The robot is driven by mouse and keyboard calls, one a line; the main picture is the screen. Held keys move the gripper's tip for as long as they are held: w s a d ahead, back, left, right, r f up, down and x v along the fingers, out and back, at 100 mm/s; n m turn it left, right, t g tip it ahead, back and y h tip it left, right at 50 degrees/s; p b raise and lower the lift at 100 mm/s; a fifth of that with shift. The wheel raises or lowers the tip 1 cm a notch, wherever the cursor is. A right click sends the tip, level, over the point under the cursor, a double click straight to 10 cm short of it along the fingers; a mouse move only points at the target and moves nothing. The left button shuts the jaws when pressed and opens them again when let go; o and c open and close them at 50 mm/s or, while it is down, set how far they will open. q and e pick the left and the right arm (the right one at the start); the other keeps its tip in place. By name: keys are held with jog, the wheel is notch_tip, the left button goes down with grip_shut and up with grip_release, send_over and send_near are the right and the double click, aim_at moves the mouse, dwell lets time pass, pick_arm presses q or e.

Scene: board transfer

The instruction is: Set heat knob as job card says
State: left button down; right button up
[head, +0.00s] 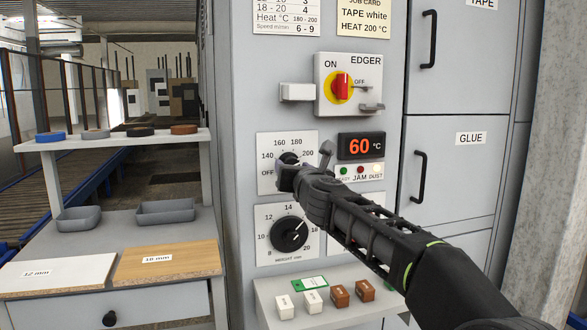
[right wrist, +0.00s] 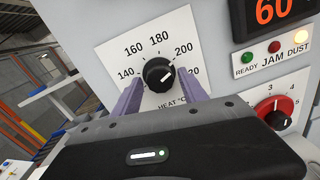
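The heat knob (right wrist: 158,73) is a black dial on a white plate (head: 308,145) marked from OFF up through 140, 160, 180 and 200. In the right wrist view its white pointer points to the right, toward the 200-220 side; its exact mark is hard to tell. My right gripper (right wrist: 158,84) has its two purple fingers on either side of the knob, with small gaps showing, so it looks open around it. In the head view the gripper partly hides the knob. The job card (head: 363,18) reads TAPE white, HEAT 200 °C. My left gripper is not in view.
A red-and-black knob (right wrist: 274,115) lies right of my gripper.

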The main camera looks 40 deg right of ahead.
jog(key=shift+o, duration=0.6)
jog(key=v, duration=0.8)
jog(key=shift+b, duration=0.3)
jog(key=shift+w, duration=0.1)
